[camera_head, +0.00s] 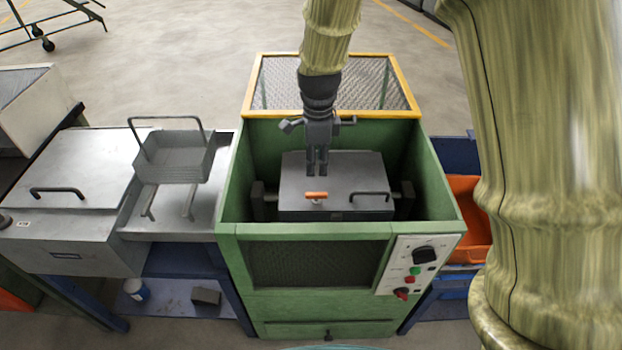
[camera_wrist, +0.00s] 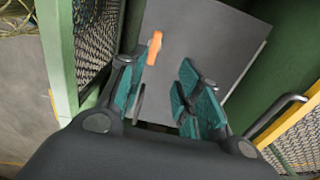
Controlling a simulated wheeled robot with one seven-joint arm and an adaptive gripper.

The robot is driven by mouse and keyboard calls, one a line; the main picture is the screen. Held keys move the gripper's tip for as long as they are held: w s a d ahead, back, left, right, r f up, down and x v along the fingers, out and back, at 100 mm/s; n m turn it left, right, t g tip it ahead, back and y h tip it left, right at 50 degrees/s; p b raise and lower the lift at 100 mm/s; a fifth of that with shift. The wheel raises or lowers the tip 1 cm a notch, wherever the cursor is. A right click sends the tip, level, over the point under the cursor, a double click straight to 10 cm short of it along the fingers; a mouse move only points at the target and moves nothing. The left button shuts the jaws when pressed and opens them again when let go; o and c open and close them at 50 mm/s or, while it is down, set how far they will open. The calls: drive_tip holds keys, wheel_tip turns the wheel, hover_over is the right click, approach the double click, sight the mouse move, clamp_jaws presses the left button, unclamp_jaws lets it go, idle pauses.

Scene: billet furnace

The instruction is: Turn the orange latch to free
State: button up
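The orange latch (camera_head: 316,194) is a small bar on the grey lid (camera_head: 345,172) inside the green furnace housing. In the head view it lies roughly left to right, near the lid's front edge. My gripper (camera_head: 317,173) points down above the lid, just behind the latch in the picture. In the wrist view the latch (camera_wrist: 155,47) shows beyond the tips, nearer the left finger. The teal-padded fingers of my gripper (camera_wrist: 160,88) stand apart with nothing between them. I cannot tell exactly how high the tips are above the lid.
A black handle (camera_head: 370,195) stands on the lid, right of the latch. The green housing walls (camera_head: 440,190) surround the lid, with a yellow-framed mesh guard (camera_head: 385,85) behind. A control panel (camera_head: 418,264) is at front right. A wire basket (camera_head: 178,160) stands on the left bench.

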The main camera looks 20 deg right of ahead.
sight(316, 193)
drive_tip(key=f, duration=0.3)
drive_tip(key=f+p, duration=0.1)
drive_tip(key=f, duration=0.3)
drive_tip(key=shift+s+a+f, duration=0.1)
drive_tip(key=shift+s+f, duration=0.25)
drive_tip(key=shift+f, duration=0.15)
drive_tip(key=shift+s+f+p, duration=0.3)
drive_tip(key=shift+s, duration=0.2)
drive_tip(key=shift+w+f, duration=0.4)
drive_tip(key=shift+f, duration=0.25)
drive_tip(key=shift+s+r, duration=0.2)
clamp_jaws()
